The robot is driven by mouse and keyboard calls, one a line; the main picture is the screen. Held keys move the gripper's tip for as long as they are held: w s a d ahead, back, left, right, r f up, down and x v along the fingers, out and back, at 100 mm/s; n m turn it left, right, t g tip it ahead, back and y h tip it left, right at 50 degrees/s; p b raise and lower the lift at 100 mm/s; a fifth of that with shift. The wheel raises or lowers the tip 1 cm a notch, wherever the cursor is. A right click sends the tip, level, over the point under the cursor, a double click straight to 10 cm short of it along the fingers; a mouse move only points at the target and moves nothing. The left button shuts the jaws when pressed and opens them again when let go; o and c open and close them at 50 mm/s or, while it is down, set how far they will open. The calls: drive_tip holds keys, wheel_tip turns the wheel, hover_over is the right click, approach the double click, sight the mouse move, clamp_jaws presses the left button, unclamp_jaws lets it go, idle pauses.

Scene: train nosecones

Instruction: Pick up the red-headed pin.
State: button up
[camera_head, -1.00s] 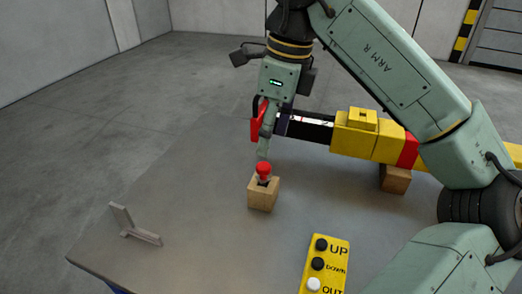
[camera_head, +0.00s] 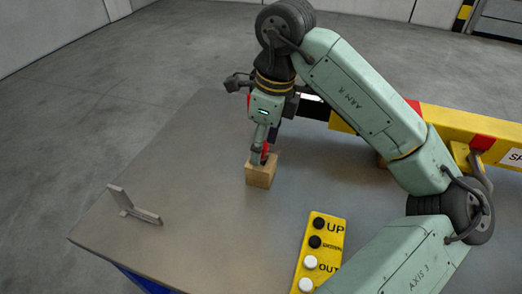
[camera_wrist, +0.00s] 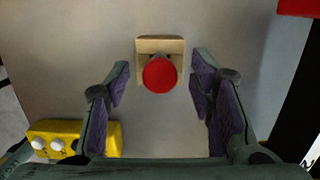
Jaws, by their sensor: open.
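The red-headed pin (camera_wrist: 160,75) stands in a small wooden block (camera_head: 261,174) on the grey table. In the wrist view its round red head shows from above, over the block (camera_wrist: 160,42). My gripper (camera_wrist: 160,85) is open, with one purple-padded finger on each side of the pin head and clear gaps between. In the head view my gripper (camera_head: 262,158) is down at the top of the block, and its fingers hide most of the pin. I cannot tell any contact with the block.
A yellow button pendant (camera_head: 320,250) lies at the front of the table (camera_head: 200,200). A grey angled bracket (camera_head: 134,207) stands at the left. A long yellow assembly (camera_head: 450,125) crosses the back right. The table between bracket and block is clear.

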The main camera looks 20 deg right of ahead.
drive_tip(key=shift+a+f, duration=0.1)
drive_tip(key=shift+f, duration=0.4)
clamp_jaws()
